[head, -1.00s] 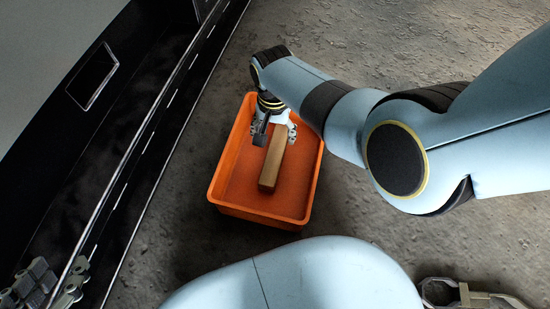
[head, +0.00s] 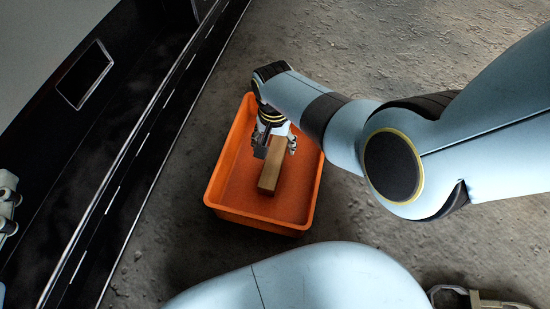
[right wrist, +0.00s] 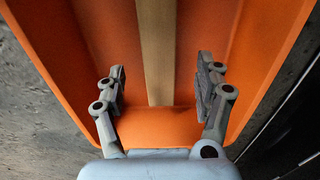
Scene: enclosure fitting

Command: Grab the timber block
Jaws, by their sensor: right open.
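The timber block (head: 270,178) is a long tan bar lying in an orange tray (head: 262,217) on the floor. In the right wrist view the timber block (right wrist: 157,50) runs from the top edge down between the fingers. My right gripper (head: 276,143) is over the far part of the block and hides its far end. In the right wrist view my right gripper (right wrist: 160,86) is open, one finger on each side of the block, with a gap on both sides. A small pale part of my left arm shows at the left edge of the head view; its fingers are not clear.
The orange tray walls (right wrist: 55,60) rise on both sides of the right gripper. A dark panelled structure (head: 110,150) runs along the left. Bare rough floor surrounds the tray. A metal object (head: 480,298) lies at the bottom right.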

